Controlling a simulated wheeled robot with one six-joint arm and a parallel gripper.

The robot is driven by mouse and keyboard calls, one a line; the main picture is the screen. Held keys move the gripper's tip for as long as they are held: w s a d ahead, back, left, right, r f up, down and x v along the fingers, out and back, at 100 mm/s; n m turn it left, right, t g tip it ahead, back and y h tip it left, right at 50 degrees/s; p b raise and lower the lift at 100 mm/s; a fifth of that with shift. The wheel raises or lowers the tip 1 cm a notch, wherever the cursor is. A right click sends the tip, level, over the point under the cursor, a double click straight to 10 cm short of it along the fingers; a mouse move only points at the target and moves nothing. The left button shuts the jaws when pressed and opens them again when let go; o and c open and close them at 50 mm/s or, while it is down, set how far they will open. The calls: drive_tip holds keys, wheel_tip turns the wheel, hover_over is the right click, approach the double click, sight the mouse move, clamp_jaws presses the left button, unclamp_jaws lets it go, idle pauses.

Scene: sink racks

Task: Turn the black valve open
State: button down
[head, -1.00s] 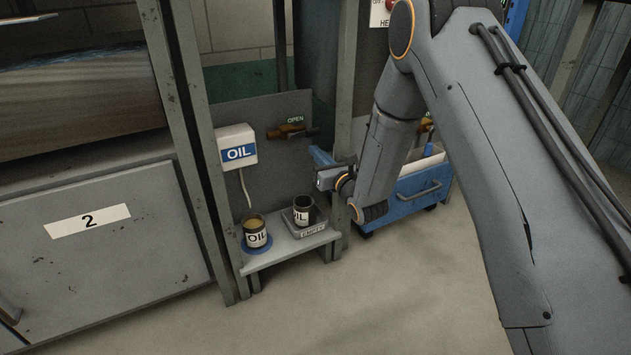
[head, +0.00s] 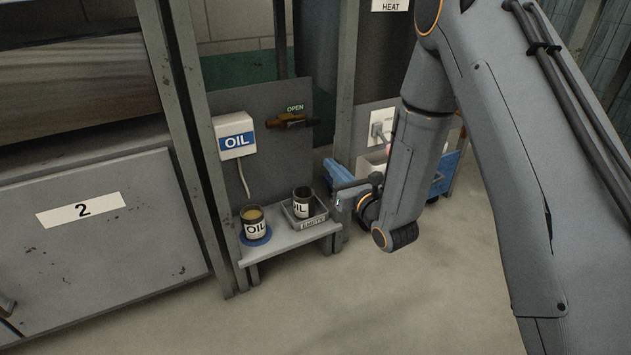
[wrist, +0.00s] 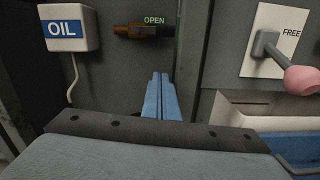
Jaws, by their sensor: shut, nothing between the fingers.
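The valve (head: 290,122) sits on the grey back panel, under a green OPEN label. It has a brass body and a dark lever pointing right. In the wrist view the valve (wrist: 143,31) is at the top, its dark lever level below the OPEN label. My gripper (head: 333,168) is below and to the right of the valve in the head view. Nothing of the valve appears hidden.
An OIL box (head: 235,136) with a cable hangs left of the valve. Below, two OIL tins (head: 255,223) (head: 302,203) stand on a shelf (head: 285,240), one in a grey tray. A FREE plate with a pink-knobbed lever (wrist: 270,45) is at right. Grey posts flank the panel.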

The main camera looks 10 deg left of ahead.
drive_tip(key=s+a+r+m+g+h+p, duration=0.45)
drive_tip(key=s+r+m, duration=0.35)
drive_tip(key=m, duration=0.5)
drive_tip(key=s+d+r+m+g+h+p, duration=0.1)
drive_tip(key=s+d+r+m+g+p, duration=0.15)
drive_tip(key=s+r+m+g, duration=0.7)
drive_tip(key=s+d+m+t+h+p, duration=0.2)
drive_tip(key=s+m+p, duration=0.25)
drive_tip(key=s, duration=1.15)
drive_tip(key=s+d+r+m+g+h+p, duration=0.1)
drive_tip(key=s+d+r+m+g+p, duration=0.3)
drive_tip(key=s+m, duration=0.6)
drive_tip(key=d+r+m+p, duration=0.1)
drive_tip(key=d+r+p, duration=0.5)
drive_tip(key=r+p, duration=0.3)
drive_tip(key=s+d+r+m+h+p, duration=0.1)
drive_tip(key=d+r+m+p, duration=0.1)
drive_tip(key=d+r+p, duration=0.4)
drive_tip(key=s+d+r+m+h+p, duration=0.1)
drive_tip(key=d+r+p, duration=0.5)
drive_tip(key=r+p, duration=0.8)
drive_tip(key=p, duration=0.6)
drive_tip(key=shift+r+m+t, duration=0.15)
drive_tip(key=shift+m+t, duration=0.15)
